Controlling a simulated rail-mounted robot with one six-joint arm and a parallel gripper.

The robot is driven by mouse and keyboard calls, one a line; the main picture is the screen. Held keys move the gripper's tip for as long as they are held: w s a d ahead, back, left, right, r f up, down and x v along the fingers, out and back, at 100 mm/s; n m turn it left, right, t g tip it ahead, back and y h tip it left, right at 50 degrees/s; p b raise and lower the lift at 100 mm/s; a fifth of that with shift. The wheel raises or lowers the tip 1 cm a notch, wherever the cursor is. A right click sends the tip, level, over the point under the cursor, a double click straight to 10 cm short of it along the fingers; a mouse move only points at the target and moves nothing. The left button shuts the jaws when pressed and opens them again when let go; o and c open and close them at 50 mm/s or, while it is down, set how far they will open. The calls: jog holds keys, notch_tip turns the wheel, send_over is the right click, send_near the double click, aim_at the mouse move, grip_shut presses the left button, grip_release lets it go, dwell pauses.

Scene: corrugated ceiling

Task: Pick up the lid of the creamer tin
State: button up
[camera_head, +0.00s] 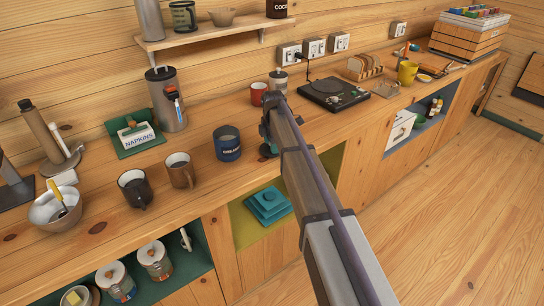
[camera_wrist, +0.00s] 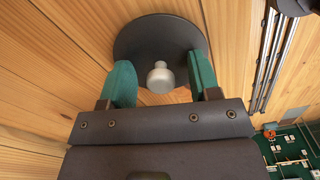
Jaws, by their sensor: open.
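The creamer tin (camera_head: 227,148) is a dark blue can with pale lettering, upright on the wooden counter. A dark round lid (camera_wrist: 135,42) with a silver knob (camera_wrist: 160,78) shows in the wrist view, lying against wood. My gripper (camera_wrist: 162,72) has its two green fingers apart, one on each side of the knob, with gaps between fingers and knob. In the head view my gripper (camera_head: 267,135) is at the counter just right of the tin, and my arm mostly hides the lid there.
A red mug (camera_head: 258,94) and a small lidded jar (camera_head: 278,80) stand behind my gripper. A turntable (camera_head: 333,95) is to the right. Two mugs, a brown one (camera_head: 180,171) and a dark one (camera_head: 135,189), stand left of the tin. The counter's front edge is close.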

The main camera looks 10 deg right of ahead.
jog(key=shift+r, duration=0.15)
jog(key=c, duration=1)
